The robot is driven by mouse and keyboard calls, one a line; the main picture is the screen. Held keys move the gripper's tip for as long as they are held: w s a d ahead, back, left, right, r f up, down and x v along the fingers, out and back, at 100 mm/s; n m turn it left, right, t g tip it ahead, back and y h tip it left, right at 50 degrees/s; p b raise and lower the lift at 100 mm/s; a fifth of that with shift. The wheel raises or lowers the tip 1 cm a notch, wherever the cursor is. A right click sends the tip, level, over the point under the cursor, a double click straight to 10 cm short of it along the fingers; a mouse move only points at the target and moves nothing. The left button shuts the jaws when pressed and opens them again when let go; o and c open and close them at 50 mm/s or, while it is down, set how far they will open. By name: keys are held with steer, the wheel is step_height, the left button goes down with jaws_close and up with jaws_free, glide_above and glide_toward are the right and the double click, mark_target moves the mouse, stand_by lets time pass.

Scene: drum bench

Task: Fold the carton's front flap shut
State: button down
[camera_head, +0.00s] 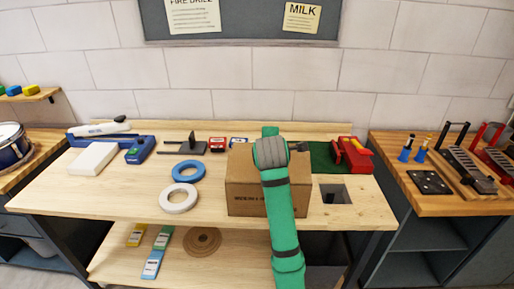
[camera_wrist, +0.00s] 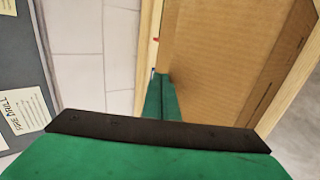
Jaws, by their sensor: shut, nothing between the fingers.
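The brown carton (camera_head: 243,199) stands on the bench right of the middle, with dark print low on its front. My green arm crosses in front of it and over its top, so part of its front and top is hidden. I cannot make out the front flap's angle. In the wrist view a broad flat cardboard face of the carton (camera_wrist: 220,50) fills the upper right. My gripper (camera_wrist: 160,80) is shut and empty, its green fingers right beside the cardboard's left edge. I cannot tell whether they touch it. In the head view the fingers are not clearly seen.
A blue ring (camera_head: 187,164) and a white ring (camera_head: 178,206) lie left of the carton. The front left of the bench (camera_head: 95,198) is clear.

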steer(key=w+f, duration=0.2)
steer(key=shift+w+f, duration=0.1)
steer(key=shift+f, duration=0.25)
steer(key=shift+w+d+f, duration=0.1)
steer(key=shift+w+f, duration=0.2)
steer(key=shift+f, duration=0.3)
steer(key=shift+w+d+f, duration=0.1)
steer(key=shift+w+f, duration=0.15)
steer(key=shift+f, duration=0.3)
steer(key=shift+s+f, duration=0.1)
